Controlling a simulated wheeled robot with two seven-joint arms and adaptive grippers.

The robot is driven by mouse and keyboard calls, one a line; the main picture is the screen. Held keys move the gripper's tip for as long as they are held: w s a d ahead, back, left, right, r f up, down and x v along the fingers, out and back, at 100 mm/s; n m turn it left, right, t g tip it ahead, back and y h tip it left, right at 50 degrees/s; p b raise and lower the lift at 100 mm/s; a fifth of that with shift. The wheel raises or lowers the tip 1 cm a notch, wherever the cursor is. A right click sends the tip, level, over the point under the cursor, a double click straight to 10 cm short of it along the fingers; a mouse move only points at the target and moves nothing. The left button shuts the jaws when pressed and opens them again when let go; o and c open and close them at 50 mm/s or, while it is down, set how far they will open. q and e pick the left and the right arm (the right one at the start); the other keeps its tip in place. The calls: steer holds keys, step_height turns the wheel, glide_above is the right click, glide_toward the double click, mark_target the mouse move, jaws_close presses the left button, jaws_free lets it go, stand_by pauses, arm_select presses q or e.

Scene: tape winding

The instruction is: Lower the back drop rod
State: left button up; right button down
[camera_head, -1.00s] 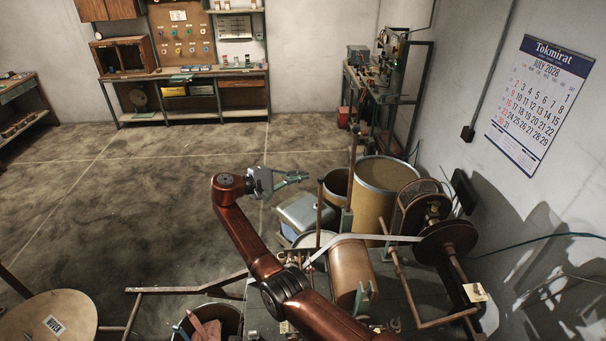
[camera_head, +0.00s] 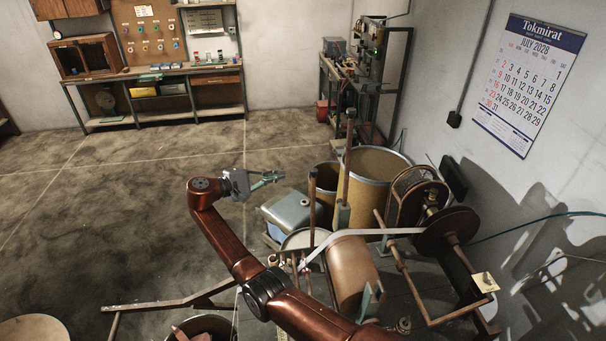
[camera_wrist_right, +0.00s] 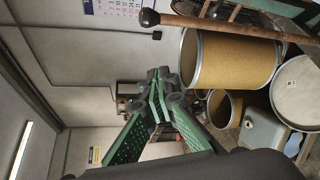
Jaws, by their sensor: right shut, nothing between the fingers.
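Two brown upright rods stand by the winding rig in the head view. The farther, taller rod (camera_head: 346,160) rises from a green bracket; the nearer rod (camera_head: 312,207) stands left of the copper-coloured roller (camera_head: 352,270). I take the farther one as the back drop rod. In the right wrist view a brown rod with a black knob (camera_wrist_right: 205,24) crosses the top; I cannot tell which rod it is. My right gripper (camera_head: 270,180) is shut and empty, left of both rods and apart from them. Its green fingers (camera_wrist_right: 155,92) meet in the wrist view. My left gripper is not in view.
A tan drum (camera_head: 374,178) stands behind the rods. A grey-blue box (camera_head: 287,211) sits below my right gripper. A pale strip (camera_head: 375,233) runs to the dark reel (camera_head: 447,229). Open floor lies to the left.

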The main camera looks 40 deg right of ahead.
steer(key=s+d+p, duration=0.4)
steer(key=d+p, duration=0.2)
steer(key=d, duration=0.2)
steer(key=shift+d+f, duration=0.15)
steer(key=shift+d, duration=0.15)
stand_by(0.3)
steer(key=shift+s+a, duration=0.1)
